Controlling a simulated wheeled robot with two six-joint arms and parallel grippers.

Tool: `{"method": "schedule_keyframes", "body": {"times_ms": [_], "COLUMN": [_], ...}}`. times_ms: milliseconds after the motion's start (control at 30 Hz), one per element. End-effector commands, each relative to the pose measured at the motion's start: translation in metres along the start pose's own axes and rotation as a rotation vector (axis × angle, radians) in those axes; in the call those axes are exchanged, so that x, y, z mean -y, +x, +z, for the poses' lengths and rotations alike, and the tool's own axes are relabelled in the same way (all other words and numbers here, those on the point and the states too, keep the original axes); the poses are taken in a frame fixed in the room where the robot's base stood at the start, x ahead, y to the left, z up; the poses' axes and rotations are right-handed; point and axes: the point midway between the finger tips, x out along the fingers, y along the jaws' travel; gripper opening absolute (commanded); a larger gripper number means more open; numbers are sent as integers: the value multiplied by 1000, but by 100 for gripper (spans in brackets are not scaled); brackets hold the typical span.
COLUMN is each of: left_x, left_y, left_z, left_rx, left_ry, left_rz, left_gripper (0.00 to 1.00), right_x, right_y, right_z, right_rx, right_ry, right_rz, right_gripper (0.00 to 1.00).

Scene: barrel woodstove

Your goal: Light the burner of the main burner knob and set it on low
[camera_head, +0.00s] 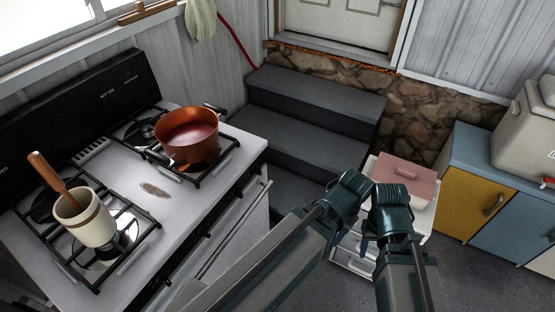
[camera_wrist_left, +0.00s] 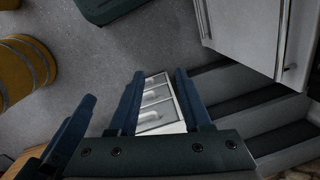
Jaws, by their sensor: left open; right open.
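The white stove (camera_head: 150,205) with a black back panel stands at the left of the head view. Its dark front strip is seen from above at a steep angle, and I cannot make out the main burner knob or any flame. My right gripper (camera_head: 388,212) is in the lower middle, right of the stove and apart from it; its fingers barely show there. My left gripper (camera_wrist_left: 158,75) shows in the left wrist view, its blue fingers spread with nothing between them, above a small white drawer unit (camera_wrist_left: 157,98).
A copper pot (camera_head: 187,150) of reddish liquid stands on the rear burner and a cream pot (camera_head: 85,226) with a wooden handle on the nearer one. Grey steps (camera_head: 305,130) rise behind. A pink-lidded box (camera_head: 408,172) and yellow and blue cabinets (camera_head: 472,198) are right.

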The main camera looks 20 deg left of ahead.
Motion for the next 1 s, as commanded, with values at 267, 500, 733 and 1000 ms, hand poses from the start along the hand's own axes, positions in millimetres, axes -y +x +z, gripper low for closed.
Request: {"method": "schedule_keyframes", "body": {"times_ms": [267, 500, 733, 1000], "left_x": [23, 55, 88, 148], "left_y": [99, 184, 240, 268], "left_z": [-15, -28, -34, -43], "left_rx": [-26, -56, -56, 81], "left_ry": [-91, -170, -150, 167], "left_rz": [29, 38, -20, -301], "left_gripper": [49, 49, 49, 49], "right_x": [9, 17, 22, 26], "right_y": [95, 177, 231, 271], "right_z": [-5, -10, -14, -16], "right_rx": [0, 0, 0, 0], "right_ry": [0, -1, -1, -1], "right_rz": [0, 0, 0, 0], "right_gripper": [50, 50, 50, 50]}}
